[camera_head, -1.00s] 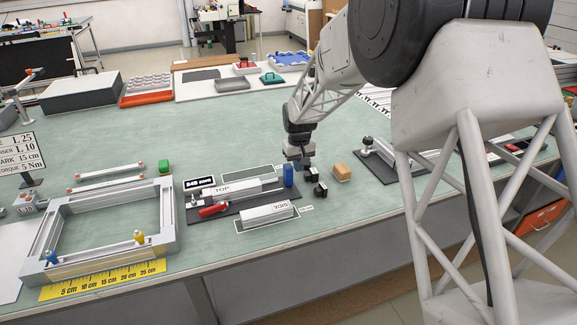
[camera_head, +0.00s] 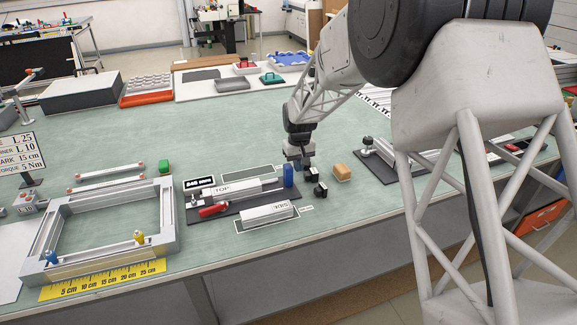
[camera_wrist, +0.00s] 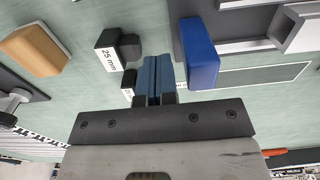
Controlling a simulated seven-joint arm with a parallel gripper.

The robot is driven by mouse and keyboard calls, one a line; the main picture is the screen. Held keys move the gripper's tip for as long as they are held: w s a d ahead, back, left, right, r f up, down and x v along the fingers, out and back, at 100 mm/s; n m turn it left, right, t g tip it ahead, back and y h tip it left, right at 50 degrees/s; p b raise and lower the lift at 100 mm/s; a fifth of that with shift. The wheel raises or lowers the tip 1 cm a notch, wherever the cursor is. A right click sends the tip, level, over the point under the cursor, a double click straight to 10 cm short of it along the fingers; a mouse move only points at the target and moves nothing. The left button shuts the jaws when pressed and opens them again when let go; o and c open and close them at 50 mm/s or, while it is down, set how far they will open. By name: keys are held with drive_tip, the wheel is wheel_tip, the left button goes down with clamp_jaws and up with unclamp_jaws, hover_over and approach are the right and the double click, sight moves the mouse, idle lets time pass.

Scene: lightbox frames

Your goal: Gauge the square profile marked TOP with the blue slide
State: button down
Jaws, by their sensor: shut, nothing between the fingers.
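The square profile marked TOP (camera_head: 235,188) lies in a dark fixture (camera_head: 227,207) on the green bench. The blue slide (camera_head: 288,175) stands upright at the fixture's right end; the wrist view shows it (camera_wrist: 199,52) just right of my fingers, with a gap between. The profile's end (camera_wrist: 296,32) shows at the upper right there. My gripper (camera_head: 306,162) is shut and empty, its blue-grey fingertips (camera_wrist: 158,72) together, right of the slide and above the bench.
Two small black blocks (camera_head: 320,190) with white labels, one reading 25 mm, lie close to my gripper. An orange-brown block (camera_head: 342,172) is to their right. A profile marked SIDE (camera_head: 267,213) and a red-handled tool (camera_head: 213,210) lie in front. A metal frame (camera_head: 168,215) stands left.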

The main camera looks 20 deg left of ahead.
drive_tip(key=shift+s+a, duration=3.4)
idle(0.7)
drive_tip(key=shift+w+d, duration=0.15)
drive_tip(key=shift+d, duration=0.05)
idle(0.9)
drive_tip(key=shift+w+d, duration=0.2)
drive_tip(key=shift+w, duration=0.05)
idle(0.5)
wheel_tip(320, 180, up, 7)
idle(0.9)
drive_tip(key=shift+d, duration=0.1)
idle(0.3)
